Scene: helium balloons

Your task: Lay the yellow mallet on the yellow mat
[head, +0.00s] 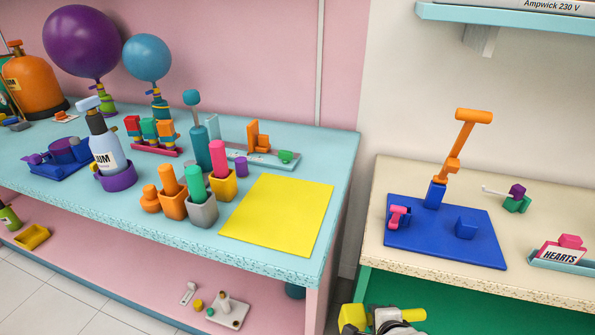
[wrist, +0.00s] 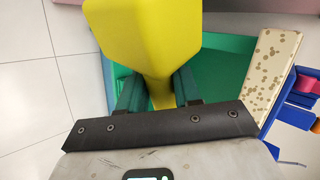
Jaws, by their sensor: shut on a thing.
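The yellow mallet (head: 353,318) shows at the bottom edge of the head view, with its block-shaped head to the left. In the wrist view the mallet (wrist: 145,32) fills the top middle, and its narrow part runs down between the fingers. My gripper (wrist: 158,85) is shut on it; its dark green fingers stand on both sides. In the head view my gripper (head: 388,322) is partly cut off by the lower edge. The flat yellow mat (head: 280,215) lies bare at the right end of the light blue table, up and left of the mallet.
To the right, a cream table (head: 400,180) carries a blue mat (head: 475,250). A gap separates the tables.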

